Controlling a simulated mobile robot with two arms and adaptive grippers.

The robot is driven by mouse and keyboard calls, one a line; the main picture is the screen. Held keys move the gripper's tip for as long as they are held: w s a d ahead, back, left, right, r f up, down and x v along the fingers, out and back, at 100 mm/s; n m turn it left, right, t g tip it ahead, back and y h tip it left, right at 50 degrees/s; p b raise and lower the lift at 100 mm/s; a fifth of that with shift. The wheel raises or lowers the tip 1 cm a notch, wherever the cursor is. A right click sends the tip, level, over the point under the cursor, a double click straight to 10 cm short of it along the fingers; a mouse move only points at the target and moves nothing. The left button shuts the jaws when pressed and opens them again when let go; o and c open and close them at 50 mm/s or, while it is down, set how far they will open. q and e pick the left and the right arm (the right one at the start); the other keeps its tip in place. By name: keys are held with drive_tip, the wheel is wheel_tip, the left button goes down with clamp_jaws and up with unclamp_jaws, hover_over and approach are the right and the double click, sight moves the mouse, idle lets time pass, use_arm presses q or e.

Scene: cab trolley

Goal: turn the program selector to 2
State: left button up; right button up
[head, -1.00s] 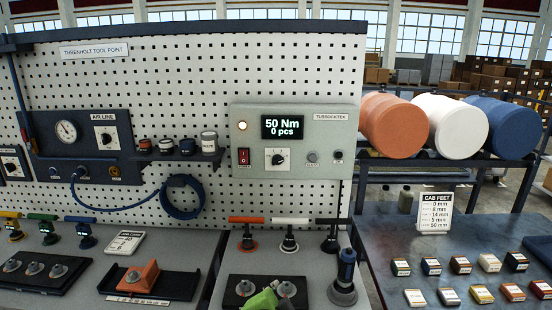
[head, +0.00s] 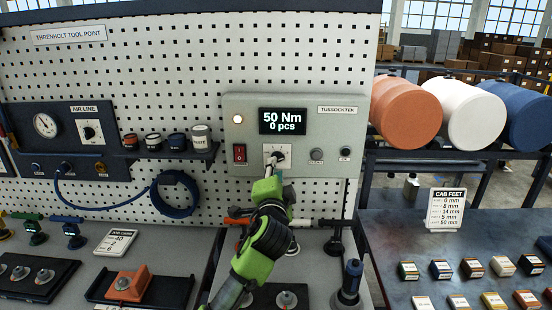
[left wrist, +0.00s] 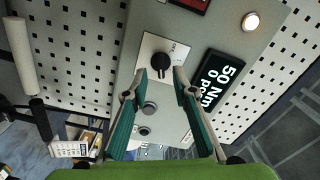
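The program selector (head: 277,155) is a small black knob on a white plate, low on the grey control box (head: 340,182). Its setting is too small to read. In the left wrist view the knob (left wrist: 160,63) shows between the tips of my green fingers. My left gripper (head: 274,168) is in front of the selector, and it is open in the left wrist view (left wrist: 160,71). I cannot tell whether the fingers touch the knob. The display (head: 283,121) reads 50 Nm, 0 pcs. My right gripper is not in view.
A red switch (head: 239,153) is left of the selector; a round grey button (head: 316,154) and a small black one (head: 345,153) are right. Orange, white and black handled tools stand below the box. A blue-topped tool (head: 351,280) stands at the lower right.

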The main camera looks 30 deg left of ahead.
sight(278, 159)
use_arm(q)
drive_tip(key=p+x, duration=0.1)
drive_tip(key=x, duration=0.4)
drive_tip(key=shift+w, duration=0.15)
drive_tip(key=shift+c, duration=0.4)
drive_tip(key=c, duration=0.6)
clamp_jaws()
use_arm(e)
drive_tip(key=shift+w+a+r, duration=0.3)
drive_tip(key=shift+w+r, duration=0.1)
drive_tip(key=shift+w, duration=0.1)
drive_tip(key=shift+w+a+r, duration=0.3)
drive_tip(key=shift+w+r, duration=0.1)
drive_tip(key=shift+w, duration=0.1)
